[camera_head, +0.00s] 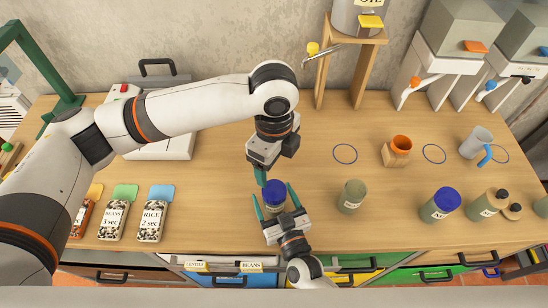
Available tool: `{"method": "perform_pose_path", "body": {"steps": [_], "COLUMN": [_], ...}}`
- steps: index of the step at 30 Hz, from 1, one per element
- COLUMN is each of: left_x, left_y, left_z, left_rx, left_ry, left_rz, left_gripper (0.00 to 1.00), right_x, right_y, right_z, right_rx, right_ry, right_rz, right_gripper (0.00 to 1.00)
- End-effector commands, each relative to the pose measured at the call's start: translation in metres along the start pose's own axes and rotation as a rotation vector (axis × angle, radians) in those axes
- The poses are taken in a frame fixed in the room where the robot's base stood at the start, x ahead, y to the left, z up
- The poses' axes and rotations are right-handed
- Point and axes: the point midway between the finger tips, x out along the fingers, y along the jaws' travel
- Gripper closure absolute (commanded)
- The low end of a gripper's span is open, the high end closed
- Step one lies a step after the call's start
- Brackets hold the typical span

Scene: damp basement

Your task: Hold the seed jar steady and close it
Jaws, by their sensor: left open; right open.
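A small jar with a dark blue lid (274,189) stands on the wooden table near its front edge. The lid sits on top; I cannot tell how tightly. My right gripper (274,199) comes from the front, open, with one teal finger on each side of the jar; I cannot tell whether they touch it. My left gripper (261,176) points down just behind and above the lid, slightly left of it. Its fingers overlap in this view, and it holds nothing that I can see.
A greenish jar (352,196) and another blue-lidded jar (440,205) stand to the right. An orange-rimmed cup (398,150), a grey mug (476,142) and a wooden stand (360,70) are farther back. Labelled bean and rice packs (152,220) lie at left.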

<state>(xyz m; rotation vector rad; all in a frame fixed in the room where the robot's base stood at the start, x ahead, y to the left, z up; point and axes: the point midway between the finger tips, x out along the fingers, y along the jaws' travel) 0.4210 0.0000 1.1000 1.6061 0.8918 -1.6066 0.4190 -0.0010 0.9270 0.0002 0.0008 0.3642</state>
Motion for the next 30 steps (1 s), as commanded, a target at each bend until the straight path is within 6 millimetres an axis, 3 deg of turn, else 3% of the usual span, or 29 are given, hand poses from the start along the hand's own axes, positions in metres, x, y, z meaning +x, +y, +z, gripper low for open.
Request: {"method": "perform_pose_path", "body": {"steps": [6, 13, 18, 30], "left_x": [0.011, 0.019, 0.021, 0.021], "left_y": [0.000, 0.000, 0.000, 0.000], "left_z": [0.000, 0.000, 0.000, 0.000], "left_rx": [0.000, 0.000, 0.000, 0.000], "left_ry": [0.000, 0.000, 0.000, 0.000], "left_rz": [0.000, 0.000, 0.000, 0.000], "left_gripper": [0.22, 0.22, 0.22, 0.22], "right_x": [-0.050, -0.089, -0.101, -0.102], "right_y": [0.000, 0.000, 0.000, 0.000], "right_z": [-0.004, -0.003, -0.001, 0.000], "right_rx": [-0.002, -0.001, -0.001, -0.001], "right_ry": [0.004, 0.003, 0.001, 0.000], "right_rz": [0.001, 0.000, 0.001, 0.000], "right_gripper": [0.22, 0.22, 0.22, 0.22]}}
